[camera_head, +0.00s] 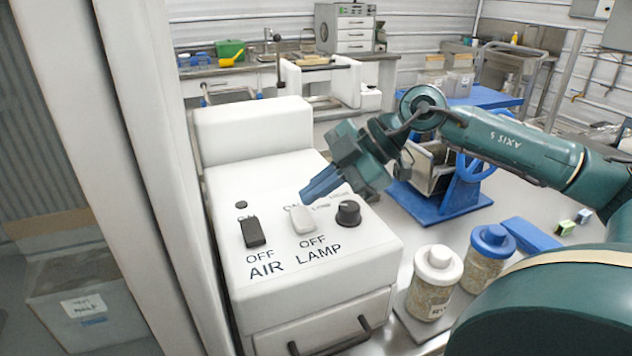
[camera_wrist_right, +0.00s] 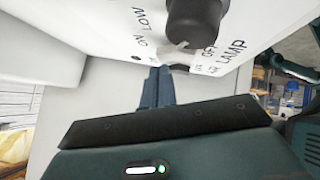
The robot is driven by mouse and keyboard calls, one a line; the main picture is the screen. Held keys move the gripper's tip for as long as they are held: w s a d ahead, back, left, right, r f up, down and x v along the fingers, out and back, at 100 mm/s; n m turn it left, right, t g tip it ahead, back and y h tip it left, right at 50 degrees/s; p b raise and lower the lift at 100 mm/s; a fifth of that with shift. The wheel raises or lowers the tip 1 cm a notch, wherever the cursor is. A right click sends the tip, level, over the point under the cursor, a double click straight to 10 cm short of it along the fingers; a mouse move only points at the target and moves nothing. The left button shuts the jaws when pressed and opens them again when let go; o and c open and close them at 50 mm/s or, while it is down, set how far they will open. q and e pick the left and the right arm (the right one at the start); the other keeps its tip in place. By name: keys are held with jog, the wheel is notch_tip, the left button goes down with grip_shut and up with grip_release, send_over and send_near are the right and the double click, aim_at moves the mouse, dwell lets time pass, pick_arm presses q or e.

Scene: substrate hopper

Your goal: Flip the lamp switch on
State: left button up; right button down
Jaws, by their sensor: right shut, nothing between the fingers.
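The lamp switch (camera_head: 302,219) is a white rocker on the sloping top of the white control box (camera_head: 350,243). ON is printed above it, OFF and LAMP below it. I cannot tell which way the rocker is tipped. My right gripper (camera_head: 306,196) is shut and empty, its blue fingertips at the upper, ON end of the rocker. I cannot tell whether they touch it. In the right wrist view the fingers (camera_wrist_right: 157,82) point at the panel, close to the partly hidden switch, beside the black knob (camera_wrist_right: 195,22). My left gripper is not in view.
A black AIR switch (camera_head: 254,234) sits left of the lamp switch, a black knob (camera_head: 348,213) right of it. Jars with a white lid (camera_head: 438,257) and a blue lid (camera_head: 493,237) stand right of the box. A blue stand (camera_head: 445,207) is behind them.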

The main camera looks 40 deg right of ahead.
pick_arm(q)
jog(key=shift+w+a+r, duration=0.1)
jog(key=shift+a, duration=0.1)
pick_arm(e)
jog(key=shift+f, duration=0.3)
jog(key=shift+w, duration=0.1)
jog(key=shift+f, duration=0.2)
jog(key=shift+w+d+f, duration=0.1)
jog(key=shift+w+f, duration=0.05)
jog(key=shift+w, duration=0.05)
jog(key=shift+w+f, duration=0.1)
jog(key=shift+w, duration=0.05)
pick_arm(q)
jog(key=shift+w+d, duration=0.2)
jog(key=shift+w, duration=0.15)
